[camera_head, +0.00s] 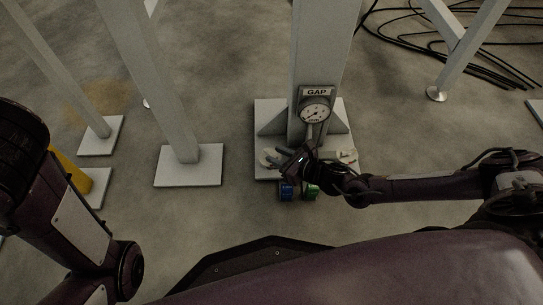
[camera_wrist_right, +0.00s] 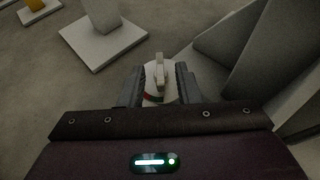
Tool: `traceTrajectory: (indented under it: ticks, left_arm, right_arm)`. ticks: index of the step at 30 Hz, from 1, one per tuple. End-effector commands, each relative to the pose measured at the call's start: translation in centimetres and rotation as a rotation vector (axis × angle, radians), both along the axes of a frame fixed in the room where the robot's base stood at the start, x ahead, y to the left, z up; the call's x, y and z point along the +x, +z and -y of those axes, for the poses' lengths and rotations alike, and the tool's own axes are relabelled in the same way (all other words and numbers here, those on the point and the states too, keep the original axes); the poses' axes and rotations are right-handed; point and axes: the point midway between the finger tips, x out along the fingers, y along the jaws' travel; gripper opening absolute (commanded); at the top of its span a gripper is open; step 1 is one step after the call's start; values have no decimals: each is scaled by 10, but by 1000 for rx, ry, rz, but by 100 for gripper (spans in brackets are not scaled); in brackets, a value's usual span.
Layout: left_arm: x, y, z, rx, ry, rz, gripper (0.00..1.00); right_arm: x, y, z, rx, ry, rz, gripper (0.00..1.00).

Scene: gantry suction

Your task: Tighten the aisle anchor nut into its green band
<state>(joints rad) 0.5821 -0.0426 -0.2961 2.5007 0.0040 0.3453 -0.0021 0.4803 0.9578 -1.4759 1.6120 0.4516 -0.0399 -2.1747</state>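In the right wrist view, a pale round dial (camera_wrist_right: 152,96) with a red and green band at its edge carries an upright light tab (camera_wrist_right: 160,72). My right gripper (camera_wrist_right: 160,84) has its fingers on either side of the tab, with a gap visible beside it. In the head view, my right gripper (camera_head: 284,158) is low over the front left of the post's base plate (camera_head: 268,112), beside a pale disc (camera_head: 265,157). Another pale fitting (camera_head: 346,156) is at the plate's right. The left arm shows at the left, but its gripper is out of view.
A gauge marked GAP (camera_head: 314,110) is on the post above the plate. Another footplate (camera_head: 189,166) stands left. Black cables (camera_head: 425,35) lie at the back right.

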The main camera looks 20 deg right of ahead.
Motion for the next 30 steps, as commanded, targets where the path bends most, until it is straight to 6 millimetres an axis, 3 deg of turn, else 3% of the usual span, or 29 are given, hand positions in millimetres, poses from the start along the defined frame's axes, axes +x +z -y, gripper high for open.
traceTrajectory:
  ticks: [1,7,17,24,30]
  left_arm:
    - [0,-12,0,0,0,0,0]
    - [-6,-18,-2,-12,-14,14,0]
    - [-8,-17,-2,-16,-18,16,0]
    - [-7,-17,-2,-16,-18,15,0]
    - [-7,-16,-2,-16,-18,15,0]
  right_arm:
    - [7,-8,-5,2,1,2,30]
    - [24,-14,-15,1,0,0,30]
    - [28,-14,-17,1,-1,-3,30]
    - [27,-14,-17,1,-1,-4,0]
    - [27,-14,-17,0,-4,-6,0]
